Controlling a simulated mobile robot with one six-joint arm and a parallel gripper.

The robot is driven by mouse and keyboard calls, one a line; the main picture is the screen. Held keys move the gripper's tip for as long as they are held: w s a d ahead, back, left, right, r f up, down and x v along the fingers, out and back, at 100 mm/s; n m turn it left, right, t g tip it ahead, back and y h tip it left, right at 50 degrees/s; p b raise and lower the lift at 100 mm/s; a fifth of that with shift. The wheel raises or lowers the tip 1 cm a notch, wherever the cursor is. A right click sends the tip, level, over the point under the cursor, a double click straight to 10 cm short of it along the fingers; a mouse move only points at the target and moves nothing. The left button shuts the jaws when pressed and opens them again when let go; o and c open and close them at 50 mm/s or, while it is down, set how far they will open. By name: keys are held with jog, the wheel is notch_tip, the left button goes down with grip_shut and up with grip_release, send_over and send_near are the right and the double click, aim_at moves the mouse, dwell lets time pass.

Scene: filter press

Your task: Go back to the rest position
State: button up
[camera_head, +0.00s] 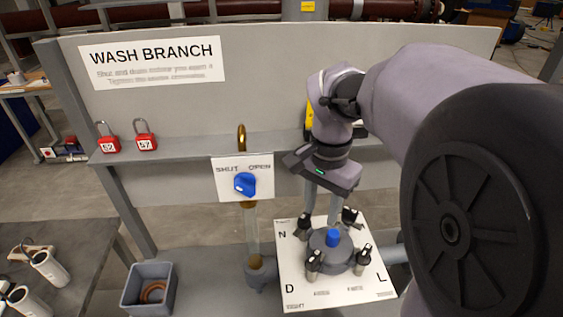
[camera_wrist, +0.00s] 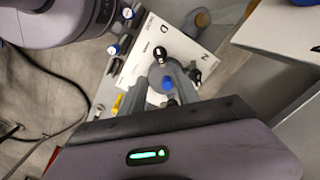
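My gripper (camera_head: 322,218) hangs above a round grey fitting with a blue cap (camera_head: 333,238), on a white plate (camera_head: 293,262) lettered N, D and L. Its two fingers point down and stand apart, with nothing seen held between them. In the wrist view the fingers (camera_wrist: 172,90) show on either side of the blue cap (camera_wrist: 168,83). Whether they touch the fitting is hard to tell. Several black-knobbed clamps (camera_head: 362,256) stand around the fitting. My arm comes in from the right and hides part of the panel.
A grey WASH BRANCH panel (camera_head: 260,85) with a shelf stands behind. Two red padlocks (camera_head: 145,135) are on the shelf. A blue valve handle (camera_head: 245,184) is on a SHUT/OPEN plate. A grey bin (camera_head: 132,302) holds an orange-brown ring. White cylinders (camera_head: 48,268) lie on a table at left.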

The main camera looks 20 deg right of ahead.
jog(key=s+a+f+n+t+y+b, duration=0.2)
jog(key=s+a+f+n+t+b, duration=0.3)
jog(key=a+b, duration=0.8)
jog(key=s+a+f+n, duration=0.1)
jog(key=s+f+n, duration=0.2)
jog(key=s+f, duration=0.2)
jog(key=shift+s+a+f+t, duration=0.2)
jog(key=shift+s+f+t, duration=0.2)
jog(key=shift+f, duration=0.2)
